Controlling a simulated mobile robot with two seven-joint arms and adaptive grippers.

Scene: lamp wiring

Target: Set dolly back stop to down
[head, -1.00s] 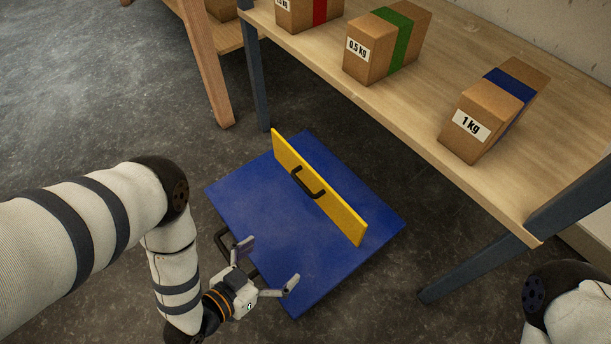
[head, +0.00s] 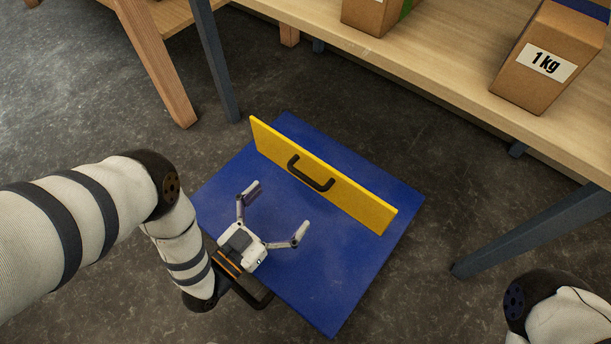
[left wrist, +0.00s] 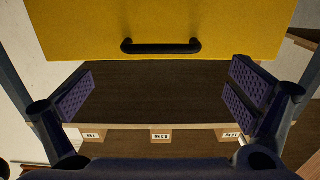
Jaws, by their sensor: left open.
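The blue dolly (head: 330,290) lies on the floor. Its yellow back stop (head: 345,195) stands up from the deck, with a black handle (head: 311,174) on the face toward my left gripper. My left gripper (head: 275,212) is open and empty above the deck, its fingers pointing at the stop, with a gap to the handle. In the left wrist view the yellow stop (left wrist: 80,25) fills the top, and its black handle (left wrist: 160,48) lies centred between and beyond my spread fingers (left wrist: 163,95). My right gripper is out of view.
A wooden shelf table (head: 440,85) stands behind the dolly, bearing a 1 kg box (head: 545,65) and another box (head: 370,15). Its dark legs (head: 530,230) reach the floor near the dolly.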

